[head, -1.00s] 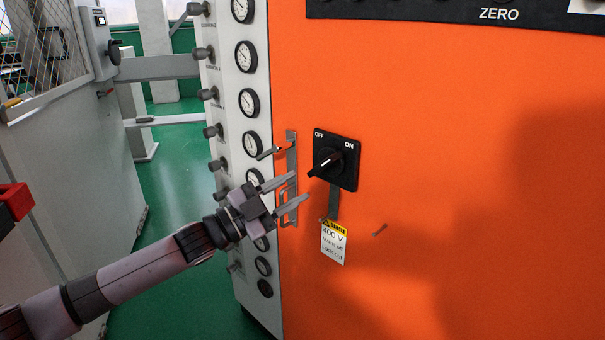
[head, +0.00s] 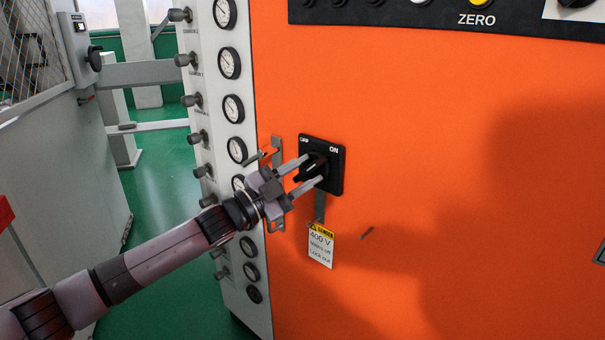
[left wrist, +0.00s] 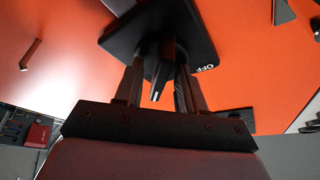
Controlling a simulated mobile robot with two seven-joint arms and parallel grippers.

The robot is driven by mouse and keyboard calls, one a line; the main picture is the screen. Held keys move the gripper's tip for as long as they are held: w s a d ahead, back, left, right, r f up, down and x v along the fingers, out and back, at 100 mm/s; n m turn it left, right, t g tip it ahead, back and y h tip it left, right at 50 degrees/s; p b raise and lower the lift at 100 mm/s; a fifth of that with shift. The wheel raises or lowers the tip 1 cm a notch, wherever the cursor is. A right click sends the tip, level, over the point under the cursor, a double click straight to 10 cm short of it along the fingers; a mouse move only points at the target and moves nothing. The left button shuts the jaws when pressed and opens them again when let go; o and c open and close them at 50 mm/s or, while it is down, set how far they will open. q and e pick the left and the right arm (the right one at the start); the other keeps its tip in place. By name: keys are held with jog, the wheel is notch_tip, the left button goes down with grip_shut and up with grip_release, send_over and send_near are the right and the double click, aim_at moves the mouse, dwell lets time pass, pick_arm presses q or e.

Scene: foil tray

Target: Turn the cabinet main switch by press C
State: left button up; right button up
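The main switch is a black square plate (head: 335,182) with OFF and ON marks on the orange cabinet door (head: 430,130). Its black knob (head: 318,161) sits aslant, partly hidden by my fingers. My left gripper (head: 312,168) is at the switch, one finger above-left of the knob and one below-right. In the left wrist view, the plate (left wrist: 202,42) is at the top and the knob (left wrist: 157,82) lies between my two spread fingers (left wrist: 160,66). A gap shows on the knob's left; whether the right finger touches it I cannot tell. My right gripper is out of view.
A metal latch (head: 277,150) on the door edge lies partly behind my gripper. A 400 V warning tag (head: 321,248) hangs below the switch. A column of gauges (head: 233,108) stands left.

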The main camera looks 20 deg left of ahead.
pick_arm(q)
grip_shut()
